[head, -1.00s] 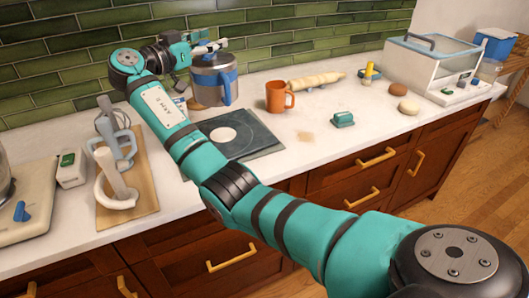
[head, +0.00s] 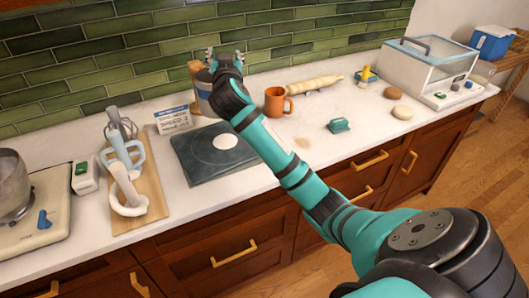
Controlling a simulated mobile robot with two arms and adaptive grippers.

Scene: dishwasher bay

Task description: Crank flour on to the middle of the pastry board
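The dark pastry board (head: 200,168) lies flat on the white counter. A round white patch (head: 224,141) shows on it, near the middle. My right arm reaches in from the lower right, past the board. My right gripper (head: 224,56) is at the back of the counter by the backsplash, its fingertips apart with nothing visible between them. A grey metal can, apparently the flour sifter (head: 203,95), shows just left of and below the gripper. Its handle and crank are hidden behind my arm, and I cannot tell whether it touches the gripper. My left gripper is out of view.
An orange mug (head: 275,101), rolling pin (head: 313,84) and green-handled tool (head: 340,125) are right of the board. A label card (head: 172,120) and utensils on a wooden board (head: 151,218) stand left. A wooden piece (head: 196,72) rises behind the can.

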